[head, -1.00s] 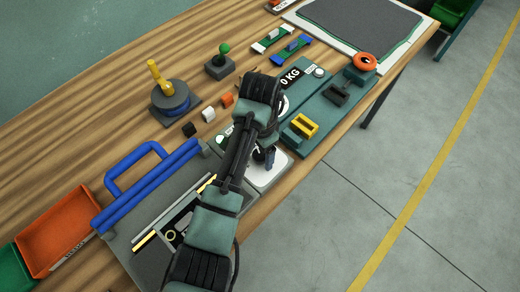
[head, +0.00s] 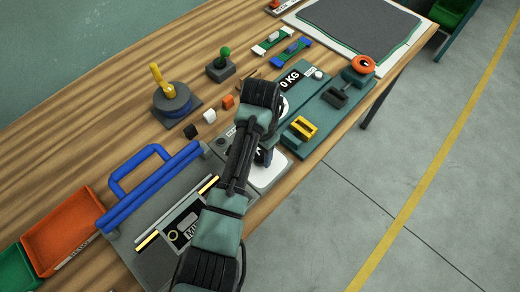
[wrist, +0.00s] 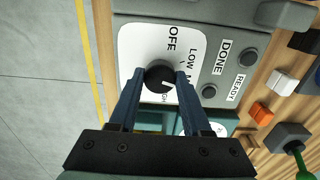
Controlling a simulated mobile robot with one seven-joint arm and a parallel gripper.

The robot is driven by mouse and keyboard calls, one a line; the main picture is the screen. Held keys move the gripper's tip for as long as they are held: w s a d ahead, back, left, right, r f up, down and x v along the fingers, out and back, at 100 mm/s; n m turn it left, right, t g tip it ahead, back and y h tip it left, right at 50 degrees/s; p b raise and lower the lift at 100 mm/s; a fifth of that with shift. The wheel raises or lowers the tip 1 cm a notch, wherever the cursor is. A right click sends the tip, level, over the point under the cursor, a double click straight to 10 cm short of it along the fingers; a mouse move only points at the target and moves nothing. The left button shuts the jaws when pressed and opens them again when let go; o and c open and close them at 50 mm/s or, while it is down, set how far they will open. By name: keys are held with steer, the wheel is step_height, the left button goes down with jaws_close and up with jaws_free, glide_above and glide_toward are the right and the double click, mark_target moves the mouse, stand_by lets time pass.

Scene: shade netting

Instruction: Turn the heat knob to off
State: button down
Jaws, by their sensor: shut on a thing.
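The heat knob (wrist: 160,78) is a round black knob on a white dial plate (wrist: 143,40) in the wrist view. The plate reads OFF and LOW, with further labels partly hidden by a finger. A small pale mark shows on the knob's lower right, on the side away from OFF. My gripper (wrist: 158,79) has its two blue fingers on either side of the knob and is shut on it. In the head view, my gripper (head: 264,156) is over the white plate (head: 269,177), and my arm hides the knob.
Round buttons beside DONE (wrist: 223,56) and READY (wrist: 236,88) labels sit close to the plate. A blue-handled sealer (head: 150,195) stands left of my arm. The yellow-handled fixture (head: 304,127) is to the right. The table's front edge is close by.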

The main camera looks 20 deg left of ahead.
steer(key=n+p, duration=0.1)
steer(key=n, duration=0.1)
steer(key=n+p, duration=0.2)
steer(key=shift+d+r+n, duration=0.1)
steer(key=shift+r+n, duration=0.1)
steer(key=shift+n, duration=0.1)
steer(key=n+p, duration=0.1)
steer(key=n, duration=0.3)
steer(key=shift+w+n+p, duration=0.1)
steer(key=shift+n+p, duration=0.2)
steer(key=shift+p, duration=0.1)
steer(key=n+p, duration=0.1)
steer(key=n, duration=0.3)
steer(key=shift+f+n+p, duration=0.1)
steer(key=shift+n+p, duration=0.4)
steer(key=shift+n, duration=1.9)
steer(key=c, duration=0.7)
jaws_free()
steer(key=o, duration=0.3)
steer(key=shift+o, duration=0.2)
step_height(320, 180, up, 13)
steer(key=b, duration=0.1)
